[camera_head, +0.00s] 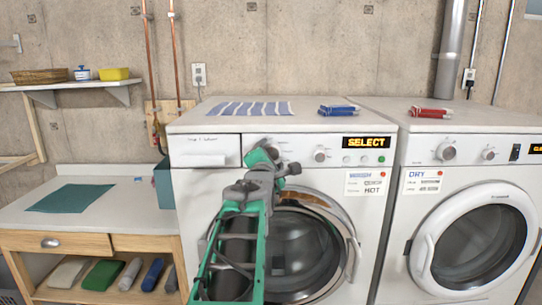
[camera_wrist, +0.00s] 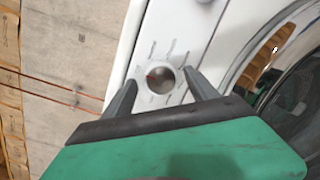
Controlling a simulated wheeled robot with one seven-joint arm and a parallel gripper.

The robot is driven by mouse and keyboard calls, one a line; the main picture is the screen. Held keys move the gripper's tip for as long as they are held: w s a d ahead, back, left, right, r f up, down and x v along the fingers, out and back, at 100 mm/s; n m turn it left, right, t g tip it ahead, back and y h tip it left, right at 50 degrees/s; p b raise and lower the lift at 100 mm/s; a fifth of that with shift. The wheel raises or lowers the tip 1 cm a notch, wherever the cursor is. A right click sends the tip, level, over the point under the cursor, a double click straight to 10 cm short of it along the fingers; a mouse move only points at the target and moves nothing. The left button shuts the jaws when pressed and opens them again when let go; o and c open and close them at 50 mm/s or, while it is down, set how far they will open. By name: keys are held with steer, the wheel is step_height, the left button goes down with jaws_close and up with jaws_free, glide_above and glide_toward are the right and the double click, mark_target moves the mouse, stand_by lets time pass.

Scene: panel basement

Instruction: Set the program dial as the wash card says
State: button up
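The washer (camera_head: 190,185) stands in the middle, with an orange display (camera_head: 366,142) reading SELECT. The wash card (camera_head: 367,185) is on its front; I read WASH and HOT, and a middle word that looks like QUICK. My gripper (camera_head: 274,160) is at the left of the control panel and largely hides a dial there. In the wrist view a round metallic dial (camera_wrist: 160,78) with printed marks around it lies between the two spread fingers (camera_wrist: 161,88). A small reddish mark shows on the dial's left part. Contact with the fingers cannot be told.
A second knob (camera_head: 320,154) sits right of my gripper, with small buttons under the display. The dryer (camera_head: 400,240) stands at the right. Striped cloth (camera_head: 250,108) and folded blue cloths (camera_head: 339,109) lie on the washer. A workbench (camera_head: 130,205) stands at the left.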

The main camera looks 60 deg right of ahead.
steer(key=c, duration=1.2)
steer(key=shift+d, duration=0.15)
steer(key=shift+c, duration=0.5)
